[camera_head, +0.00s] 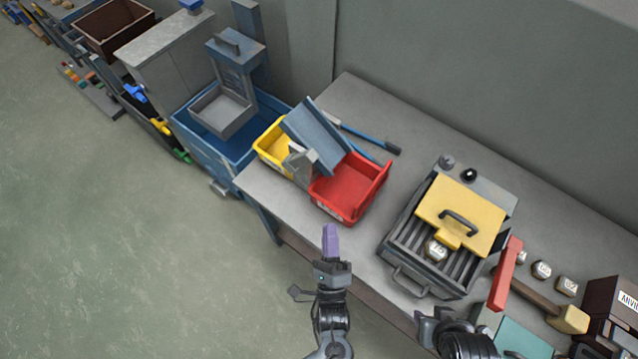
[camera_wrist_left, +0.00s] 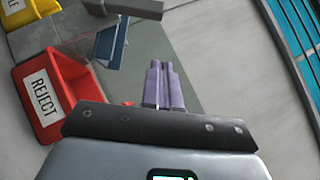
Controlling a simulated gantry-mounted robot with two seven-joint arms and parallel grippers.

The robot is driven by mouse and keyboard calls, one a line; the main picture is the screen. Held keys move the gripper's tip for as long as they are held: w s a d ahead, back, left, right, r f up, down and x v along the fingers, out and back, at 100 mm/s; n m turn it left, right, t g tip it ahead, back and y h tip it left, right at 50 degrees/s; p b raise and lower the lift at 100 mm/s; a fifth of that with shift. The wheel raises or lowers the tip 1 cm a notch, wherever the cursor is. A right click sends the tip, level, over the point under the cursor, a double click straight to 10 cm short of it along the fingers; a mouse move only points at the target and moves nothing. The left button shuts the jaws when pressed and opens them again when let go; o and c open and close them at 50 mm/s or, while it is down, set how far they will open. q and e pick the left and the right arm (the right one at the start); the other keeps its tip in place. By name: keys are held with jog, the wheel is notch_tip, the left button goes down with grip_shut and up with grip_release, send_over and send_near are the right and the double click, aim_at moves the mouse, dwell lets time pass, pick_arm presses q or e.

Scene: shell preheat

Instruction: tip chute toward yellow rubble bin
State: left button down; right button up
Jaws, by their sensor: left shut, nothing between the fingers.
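The chute (camera_head: 315,133) is a blue-grey plate on a grey stand (camera_head: 301,165), between the yellow bin (camera_head: 270,150) and the red bin (camera_head: 352,190). It is tilted, and its lower right end seems to be over the red bin. My left gripper (camera_head: 331,240), with purple fingers, is shut and empty in front of the red bin, apart from the chute. In the left wrist view the fingers (camera_wrist_left: 164,86) are together; the chute (camera_wrist_left: 110,42) is beyond them and the red bin (camera_wrist_left: 47,95), labelled REJECT, is to the left. My right gripper (camera_head: 430,322) shows only partly, low on the right.
A grill-like box (camera_head: 408,282) with a yellow lid (camera_head: 460,212) stands on the bench to the right. A hammer (camera_head: 540,300) and several numbered metal pieces lie beyond it. A blue-handled tool (camera_head: 365,136) lies behind the chute. A blue cart (camera_head: 205,150) stands left of the bench.

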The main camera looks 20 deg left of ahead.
pick_arm(q)
jog(key=shift+w+f, duration=0.2)
jog(key=shift+w, duration=0.1)
jog(key=shift+w+a+r, duration=0.1)
jog(key=s+a+r+p+x, duration=0.1)
jog(key=a+x, duration=0.1)
jog(key=x, duration=1)
jog(key=shift+a+r+p, duration=0.15)
jog(key=shift+a+p, duration=0.15)
jog(key=shift+p, duration=0.1)
jog(key=shift+w, duration=0.1)
